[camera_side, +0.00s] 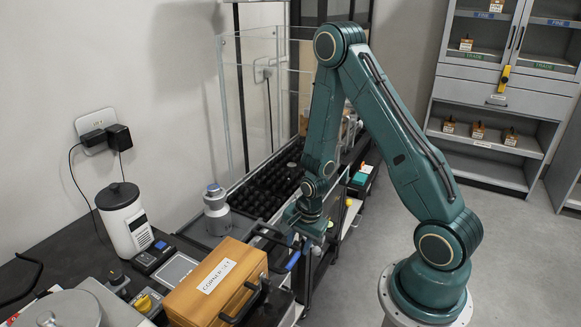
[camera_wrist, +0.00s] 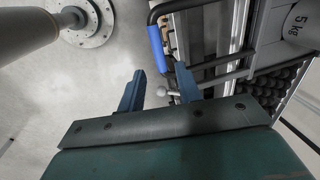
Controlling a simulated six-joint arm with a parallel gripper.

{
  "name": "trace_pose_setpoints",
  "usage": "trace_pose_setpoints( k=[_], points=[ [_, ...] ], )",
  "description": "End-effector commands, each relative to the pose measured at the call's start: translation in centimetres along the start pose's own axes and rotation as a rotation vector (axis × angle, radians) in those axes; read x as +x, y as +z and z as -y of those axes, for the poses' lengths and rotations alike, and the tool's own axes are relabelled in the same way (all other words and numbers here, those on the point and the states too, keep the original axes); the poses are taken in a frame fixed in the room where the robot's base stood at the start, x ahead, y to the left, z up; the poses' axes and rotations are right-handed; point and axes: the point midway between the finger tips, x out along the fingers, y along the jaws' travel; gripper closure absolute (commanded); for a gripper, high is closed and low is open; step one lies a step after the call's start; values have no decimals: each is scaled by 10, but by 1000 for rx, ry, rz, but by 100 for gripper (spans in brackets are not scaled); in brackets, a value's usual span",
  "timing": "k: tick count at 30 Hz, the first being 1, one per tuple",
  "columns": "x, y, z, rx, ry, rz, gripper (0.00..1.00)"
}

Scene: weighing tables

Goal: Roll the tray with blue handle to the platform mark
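The blue handle (camera_side: 292,261) is a short blue grip on a black bar beside the wooden case. In the wrist view the blue handle (camera_wrist: 156,48) stands beyond my fingertips, between them from left to right. Its black frame (camera_wrist: 180,7) bends away to the right. My gripper (camera_wrist: 160,82) is open, with its two blue-grey fingers apart and no handle between them. In the side view my gripper (camera_side: 303,236) points down just behind the blue handle. The tray itself is mostly hidden by my arm and the case. I cannot make out the platform mark.
A wooden case (camera_side: 215,285) stands close in front, left of the handle. A grey weight (camera_side: 216,212), marked 5 kg in the wrist view, stands near a bed of black rollers (camera_side: 268,190). A clear panel enclosure (camera_side: 255,95) rises behind. Open floor (camera_side: 365,240) lies to the right.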

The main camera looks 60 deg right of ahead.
Motion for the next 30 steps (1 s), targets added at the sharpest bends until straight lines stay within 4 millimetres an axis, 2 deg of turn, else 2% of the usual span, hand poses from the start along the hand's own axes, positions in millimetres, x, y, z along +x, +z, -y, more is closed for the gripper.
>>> trace_pose_setpoints(
  k=[9,15,28,30],
  points=[
    [30,0,0,0,2,1,66],
    [42,0,0,0,1,0,66],
    [47,0,0,0,0,0,66],
    [46,0,0,0,0,0,78]
  ],
)
